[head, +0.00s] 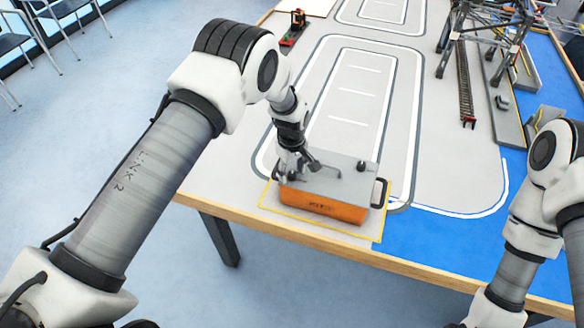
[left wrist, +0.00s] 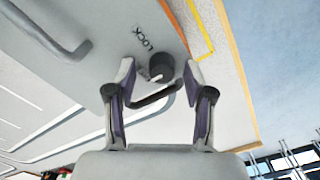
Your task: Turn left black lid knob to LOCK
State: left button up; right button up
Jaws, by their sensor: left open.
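An orange case (head: 322,205) with a grey lid (head: 345,180) stands inside a yellow outline near the table's front edge. The left black lid knob (left wrist: 161,66) shows in the left wrist view, with a pale mark on it and the word LOCK (left wrist: 147,40) printed beside it. My left gripper (head: 290,168) is over the left end of the lid and hides that knob in the head view. In the left wrist view my left gripper (left wrist: 159,72) is open, its fingertips on either side of the knob; I cannot tell whether they touch it. My right gripper is out of view.
A second black knob (head: 370,167) is on the lid's right part, with a black side handle (head: 380,192) beyond it. A crane model (head: 485,40) stands at the back right. The grey marked tabletop (head: 345,100) behind the case is clear.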

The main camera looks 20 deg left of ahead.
pick_arm(q)
jog(key=shift+s+r, duration=0.1)
jog(key=shift+s, duration=0.05)
jog(key=c, duration=0.3)
grip_shut()
